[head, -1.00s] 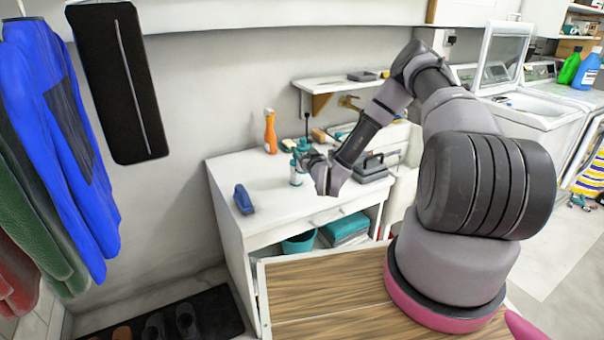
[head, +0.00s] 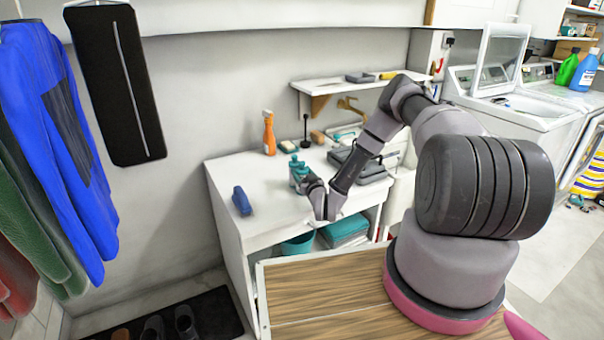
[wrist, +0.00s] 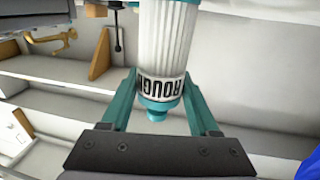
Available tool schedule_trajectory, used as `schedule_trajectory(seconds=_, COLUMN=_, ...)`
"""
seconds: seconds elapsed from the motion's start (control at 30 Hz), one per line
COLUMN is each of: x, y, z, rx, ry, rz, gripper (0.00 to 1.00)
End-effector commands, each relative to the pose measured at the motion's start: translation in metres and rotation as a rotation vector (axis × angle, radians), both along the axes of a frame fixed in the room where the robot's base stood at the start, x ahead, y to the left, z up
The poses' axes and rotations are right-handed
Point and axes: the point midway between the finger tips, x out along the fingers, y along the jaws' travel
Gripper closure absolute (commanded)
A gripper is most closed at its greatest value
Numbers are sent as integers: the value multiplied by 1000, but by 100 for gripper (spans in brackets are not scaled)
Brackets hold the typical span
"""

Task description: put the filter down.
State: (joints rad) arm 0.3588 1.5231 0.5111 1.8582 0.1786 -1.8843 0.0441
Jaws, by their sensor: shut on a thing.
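On the worktop are an orange spray bottle (head: 269,135), a blue object (head: 242,201) and a grey case (head: 362,166). A wall shelf (head: 340,85) hangs above. Worktop between the blue object and the filter is clear. Coats (head: 60,130) hang at left.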

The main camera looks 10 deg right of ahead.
Motion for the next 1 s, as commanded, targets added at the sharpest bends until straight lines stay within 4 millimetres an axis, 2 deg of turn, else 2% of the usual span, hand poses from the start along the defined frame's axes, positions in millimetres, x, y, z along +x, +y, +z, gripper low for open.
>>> schedule_trajectory(seconds=0.03, x=0, y=0, z=-2, rx=0, ry=1, rz=0, gripper=35)
schedule_trajectory(seconds=0.1, x=0, y=0, z=-1, rx=0, ry=1, rz=0, gripper=9)
schedule_trajectory(seconds=0.47, x=0, y=0, z=2, rx=0, ry=0, rz=0, gripper=9)
schedule_trajectory(seconds=0.53, x=-6, y=-1, z=1, rx=1, ry=3, rz=0, gripper=9)
schedule_trajectory(seconds=0.67, x=-26, y=-5, z=0, rx=3, ry=7, rz=-2, gripper=9)
schedule_trajectory(seconds=1.0, x=-96, y=-16, z=1, rx=3, ry=6, rz=-2, gripper=9)
